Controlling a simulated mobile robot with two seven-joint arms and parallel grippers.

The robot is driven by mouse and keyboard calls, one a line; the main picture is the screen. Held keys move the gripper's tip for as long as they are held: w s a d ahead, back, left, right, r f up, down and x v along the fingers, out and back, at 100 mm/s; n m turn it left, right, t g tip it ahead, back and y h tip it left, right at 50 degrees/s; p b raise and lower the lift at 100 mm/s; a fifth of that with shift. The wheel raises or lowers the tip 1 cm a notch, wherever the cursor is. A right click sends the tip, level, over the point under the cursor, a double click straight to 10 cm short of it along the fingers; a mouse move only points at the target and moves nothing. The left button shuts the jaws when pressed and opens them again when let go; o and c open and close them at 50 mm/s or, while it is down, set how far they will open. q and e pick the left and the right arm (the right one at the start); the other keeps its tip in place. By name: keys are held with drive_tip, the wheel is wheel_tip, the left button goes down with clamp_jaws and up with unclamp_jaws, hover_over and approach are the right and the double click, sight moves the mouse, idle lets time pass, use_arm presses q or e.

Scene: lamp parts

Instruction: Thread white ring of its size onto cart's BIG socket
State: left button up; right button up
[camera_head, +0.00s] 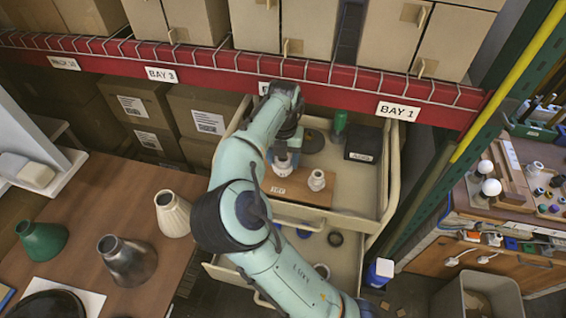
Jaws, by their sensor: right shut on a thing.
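The cart (391,185) stands below the red shelf beam, with an upper tray and a lower one. On its upper tray lies a brown wooden board (303,192) with a small label on its front edge. A white socket (317,180) stands upright on the board's right part. My right gripper (284,156) points down over the board's left part and is shut on a small white piece, apparently the white ring. White fitting parts (282,170) show directly below the fingers. The arm and fingers partly hide this spot, so I cannot tell whether the ring is around a socket. My left gripper is out of view.
A green bottle (339,125), a dark disc (312,140) and a black box (363,143) occupy the upper tray's back. Lampshades stand on the left table (85,205). A cluttered workbench (475,210) is at right.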

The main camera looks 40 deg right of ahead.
drive_tip(key=shift+w+d+r+m+p, duration=0.1)
drive_tip(key=shift+d+r+m+p, duration=0.1)
drive_tip(key=shift+m+p, duration=0.25)
drive_tip(key=shift+m, duration=0.25)
drive_tip(key=shift+f+m, duration=0.15)
drive_tip(key=shift+m, duration=1.05)
drive_tip(key=shift+a, duration=0.1)
drive_tip(key=o, duration=1.1)
drive_tip(key=shift+o, duration=0.2)
